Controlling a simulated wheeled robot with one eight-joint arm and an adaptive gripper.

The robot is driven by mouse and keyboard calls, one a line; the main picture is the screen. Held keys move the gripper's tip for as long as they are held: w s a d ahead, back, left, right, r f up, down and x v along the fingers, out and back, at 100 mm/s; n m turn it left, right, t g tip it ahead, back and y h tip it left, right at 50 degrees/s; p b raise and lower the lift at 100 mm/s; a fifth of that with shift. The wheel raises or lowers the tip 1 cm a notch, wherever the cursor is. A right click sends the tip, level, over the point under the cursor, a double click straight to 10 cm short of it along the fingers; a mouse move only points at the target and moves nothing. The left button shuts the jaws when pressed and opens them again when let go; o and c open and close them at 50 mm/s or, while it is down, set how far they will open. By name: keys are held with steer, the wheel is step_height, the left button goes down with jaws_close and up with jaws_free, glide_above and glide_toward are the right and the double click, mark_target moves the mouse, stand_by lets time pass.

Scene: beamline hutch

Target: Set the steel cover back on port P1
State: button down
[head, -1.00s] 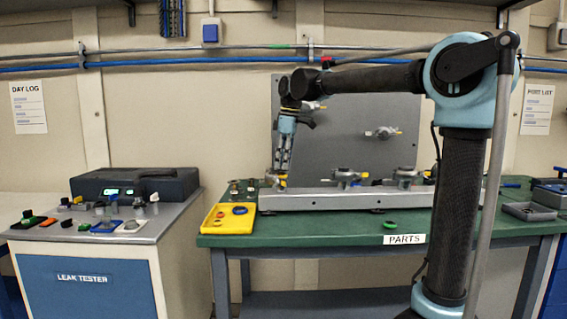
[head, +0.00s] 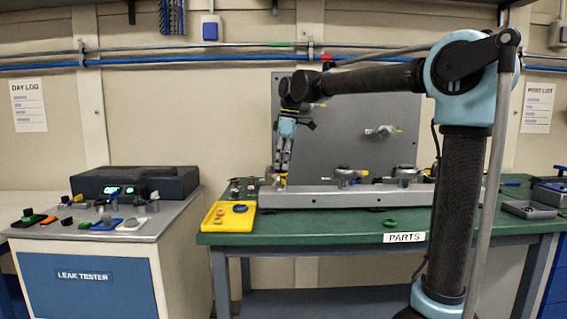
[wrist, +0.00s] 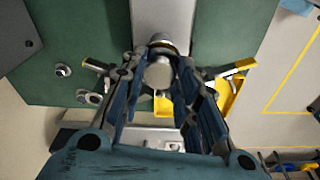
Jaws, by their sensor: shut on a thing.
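My gripper (head: 282,178) points down at the left end of the long grey rail on the green bench. In the wrist view its fingers (wrist: 160,88) are closed around a round grey metal piece (wrist: 158,74), which looks like the steel cover. A ring-like fitting, apparently the port (wrist: 161,43), shows just beyond the piece at the end of the rail (wrist: 163,14). Clamp arms with yellow ends (wrist: 244,63) spread to both sides. I cannot tell whether the cover touches the port. No P1 label is readable.
A yellow tray (head: 228,225) with small parts sits on the bench's left corner. Other grey fittings (head: 345,176) stand along the rail. A green ring (head: 390,222) lies near the PARTS label (head: 404,238). A grey panel (head: 372,135) stands behind. The leak tester (head: 135,184) is left.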

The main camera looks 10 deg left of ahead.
steer(key=c, duration=1.2)
jaws_free()
steer(key=shift+o, duration=0.2)
